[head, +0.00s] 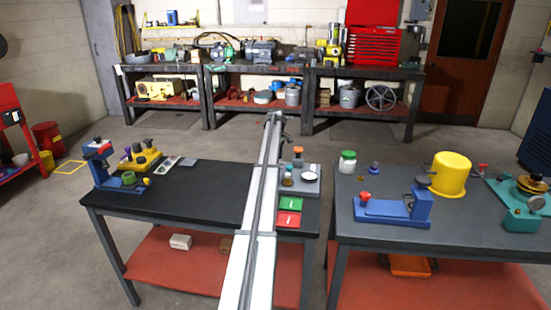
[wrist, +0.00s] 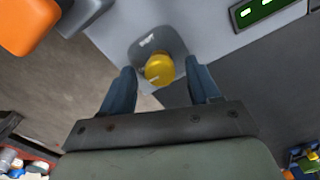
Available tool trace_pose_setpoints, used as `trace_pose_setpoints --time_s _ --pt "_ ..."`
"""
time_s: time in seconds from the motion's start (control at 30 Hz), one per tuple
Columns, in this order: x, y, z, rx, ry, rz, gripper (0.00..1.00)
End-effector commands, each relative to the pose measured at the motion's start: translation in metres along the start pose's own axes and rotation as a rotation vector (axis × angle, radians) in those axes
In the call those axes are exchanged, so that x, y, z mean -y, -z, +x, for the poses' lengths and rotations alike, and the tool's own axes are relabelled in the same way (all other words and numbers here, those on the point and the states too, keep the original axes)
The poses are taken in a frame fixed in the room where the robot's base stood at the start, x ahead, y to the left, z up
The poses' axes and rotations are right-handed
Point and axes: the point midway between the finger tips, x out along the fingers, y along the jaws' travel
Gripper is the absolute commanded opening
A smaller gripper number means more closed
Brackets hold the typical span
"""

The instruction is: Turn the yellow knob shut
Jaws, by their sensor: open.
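The yellow knob (wrist: 159,69) is in the middle of the wrist view, on a rounded grey base (wrist: 146,50) with a pale mark. My gripper (wrist: 160,70) is open, with one dark blue finger on each side of the knob in the picture. I see gaps between the knob and both fingers, and nothing is held. I cannot tell whether the fingertips are level with the knob or above it. In the head view my arm crosses the black table, and I cannot make out the knob surely there.
An orange part (wrist: 28,25) stands close at the upper left of the wrist view. A green plate (wrist: 265,8) lies upper right; it also shows in the head view (head: 290,204) above a red plate (head: 288,219). A blue fixture (head: 129,181) stands on the black table's left.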

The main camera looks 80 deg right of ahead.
Motion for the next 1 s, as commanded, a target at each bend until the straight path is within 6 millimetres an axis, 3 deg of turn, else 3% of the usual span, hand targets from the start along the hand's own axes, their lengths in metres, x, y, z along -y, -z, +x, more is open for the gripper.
trace_pose_setpoints --time_s 0.27,0.83,1.0 --pt "0.0000 0.0000 0.0007 0.000 0.000 0.000 0.61" --pt "0.0000 -0.0001 0.0004 0.000 0.000 0.000 0.07" --pt "0.0000 -0.0001 0.0004 0.000 0.000 0.007 0.05"
